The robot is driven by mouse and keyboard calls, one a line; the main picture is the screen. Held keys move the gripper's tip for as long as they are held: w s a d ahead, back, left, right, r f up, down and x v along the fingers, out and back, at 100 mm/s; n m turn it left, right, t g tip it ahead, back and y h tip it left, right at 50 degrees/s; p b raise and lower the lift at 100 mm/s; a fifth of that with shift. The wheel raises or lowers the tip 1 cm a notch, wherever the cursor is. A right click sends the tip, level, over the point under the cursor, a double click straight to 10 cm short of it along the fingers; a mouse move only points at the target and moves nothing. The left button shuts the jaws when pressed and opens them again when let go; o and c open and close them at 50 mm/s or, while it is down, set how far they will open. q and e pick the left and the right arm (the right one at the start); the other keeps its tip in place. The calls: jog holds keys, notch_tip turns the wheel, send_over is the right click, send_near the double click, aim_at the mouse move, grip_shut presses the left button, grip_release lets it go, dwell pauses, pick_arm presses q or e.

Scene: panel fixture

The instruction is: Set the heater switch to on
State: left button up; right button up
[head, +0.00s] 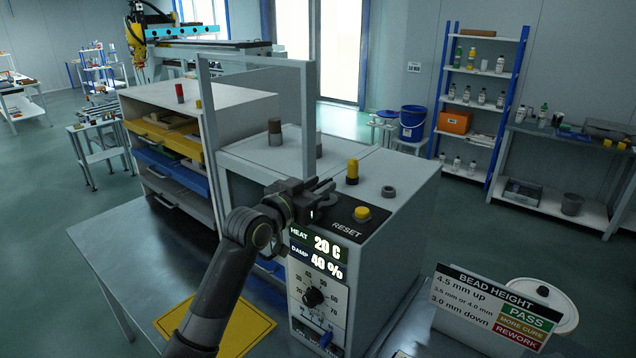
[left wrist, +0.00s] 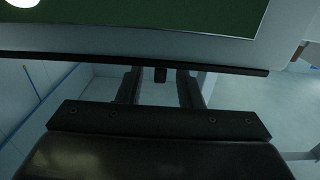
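The grey heater unit (head: 385,235) stands on the table, its lit display (head: 318,252) reading HEAT 20 C and DAMP 40 %. I cannot make out a labelled heater switch; my left gripper covers part of the panel's top. My left gripper (head: 318,196) is over the front top edge, left of the RESET button (head: 362,213). In the left wrist view its two fingers (left wrist: 160,88) are apart, with a small dark stub (left wrist: 160,75) showing between them; I cannot tell whether they touch it or whether it is the switch. My right gripper is not in view.
A black dial (head: 314,296) is below the display. A grey upright frame (head: 308,120) rises behind the gripper. A drawer cabinet (head: 235,108) stands left, and a BEAD HEIGHT sign (head: 490,308) is at lower right.

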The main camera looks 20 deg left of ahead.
pick_arm(q)
jog(key=shift+w, duration=0.1)
jog(key=shift+c, duration=0.2)
grip_shut()
